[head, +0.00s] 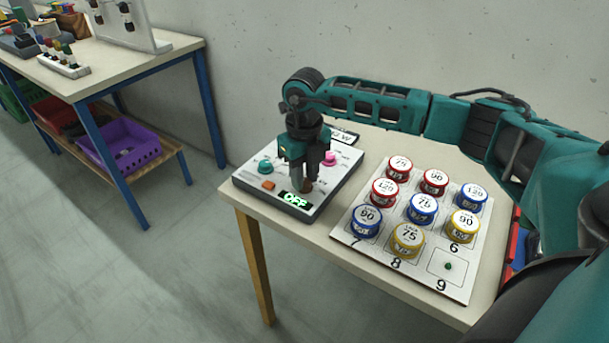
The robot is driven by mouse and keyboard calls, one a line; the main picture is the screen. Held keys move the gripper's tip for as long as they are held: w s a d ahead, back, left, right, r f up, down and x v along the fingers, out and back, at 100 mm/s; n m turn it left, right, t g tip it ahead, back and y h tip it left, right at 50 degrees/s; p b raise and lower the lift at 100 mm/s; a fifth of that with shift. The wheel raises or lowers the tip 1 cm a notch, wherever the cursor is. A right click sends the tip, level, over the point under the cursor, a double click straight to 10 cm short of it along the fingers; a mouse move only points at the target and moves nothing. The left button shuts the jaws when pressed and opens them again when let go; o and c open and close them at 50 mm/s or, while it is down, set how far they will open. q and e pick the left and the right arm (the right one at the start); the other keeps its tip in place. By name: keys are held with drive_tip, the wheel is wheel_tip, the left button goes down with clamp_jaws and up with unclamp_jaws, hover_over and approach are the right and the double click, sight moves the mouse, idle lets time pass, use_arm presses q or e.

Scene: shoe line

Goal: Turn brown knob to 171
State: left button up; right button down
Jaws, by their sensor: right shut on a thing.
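The control panel (325,199) is a pale box at the left end of the near table. My right gripper (305,181) points down over it and is shut on the brown knob (307,186), of which only a small part shows below the fingers. The panel's small display (295,199) reads OFF in green. A teal knob (265,167) is left of the gripper and a pink knob (329,158) is right of it. The brown knob's scale and pointer are hidden or too small to read. My left gripper is not in view.
An orange button (267,184) is on the panel. Right of it, a white numbered board (456,287) holds several red, blue and yellow labelled discs. A second table (112,66) with blue legs stands at the back left, with a purple crate (128,160) below it.

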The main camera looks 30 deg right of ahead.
drive_tip(key=shift+n+b, duration=0.35)
drive_tip(key=shift+n, duration=1.35)
drive_tip(key=c, duration=0.8)
unclamp_jaws()
drive_tip(key=shift+r, duration=0.1)
wheel_tip(320, 180, up, 13)
drive_tip(key=shift+f, duration=0.1)
